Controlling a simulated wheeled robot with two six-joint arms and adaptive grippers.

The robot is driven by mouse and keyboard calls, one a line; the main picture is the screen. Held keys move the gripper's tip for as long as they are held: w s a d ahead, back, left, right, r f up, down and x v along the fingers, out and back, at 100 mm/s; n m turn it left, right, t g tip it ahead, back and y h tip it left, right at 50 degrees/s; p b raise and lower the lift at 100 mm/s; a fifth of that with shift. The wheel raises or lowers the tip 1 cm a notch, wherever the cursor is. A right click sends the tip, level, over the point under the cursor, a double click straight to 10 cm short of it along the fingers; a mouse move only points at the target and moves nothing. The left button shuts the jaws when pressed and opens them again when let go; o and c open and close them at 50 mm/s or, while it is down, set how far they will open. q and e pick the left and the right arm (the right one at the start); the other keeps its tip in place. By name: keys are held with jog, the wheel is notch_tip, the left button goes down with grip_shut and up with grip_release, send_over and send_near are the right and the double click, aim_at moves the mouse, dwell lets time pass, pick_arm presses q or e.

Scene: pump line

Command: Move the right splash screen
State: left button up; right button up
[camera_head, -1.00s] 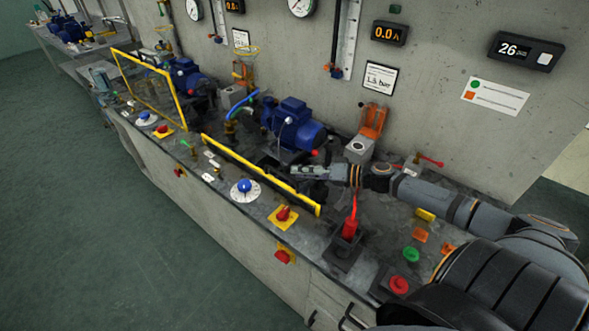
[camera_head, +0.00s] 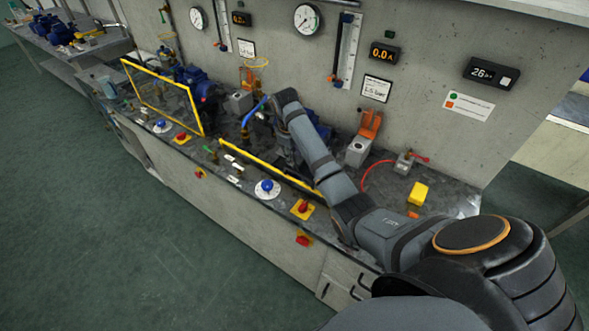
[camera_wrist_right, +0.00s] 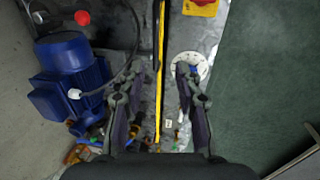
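The right splash screen shows in the head view as a low yellow bar (camera_head: 238,152) along the bench's front edge, partly hidden by my right arm. In the right wrist view its yellow edge (camera_wrist_right: 159,75) runs between the fingers of my right gripper (camera_wrist_right: 156,68). The gripper is open, with a gap visible on each side of the edge. In the head view my right arm reaches over the bench and bends down; its gripper is mostly hidden there. My left gripper is not in view.
A blue pump motor (camera_wrist_right: 68,80) stands left of the gripper in the wrist view. A white dial with a blue knob (camera_head: 267,187) and a red switch on a yellow plate (camera_head: 303,208) lie along the front edge. The left splash screen (camera_head: 198,112) stands upright.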

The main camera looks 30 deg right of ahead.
aim_at(300, 175)
jog(key=d+f, duration=0.1)
jog(key=f, duration=0.2)
jog(key=d+f+p, duration=0.1)
jog(key=f, duration=0.6)
jog(key=shift+w+d+f, duration=0.2)
jog(key=shift+w+d, duration=0.15)
jog(key=shift+d, duration=0.05)
grip_shut()
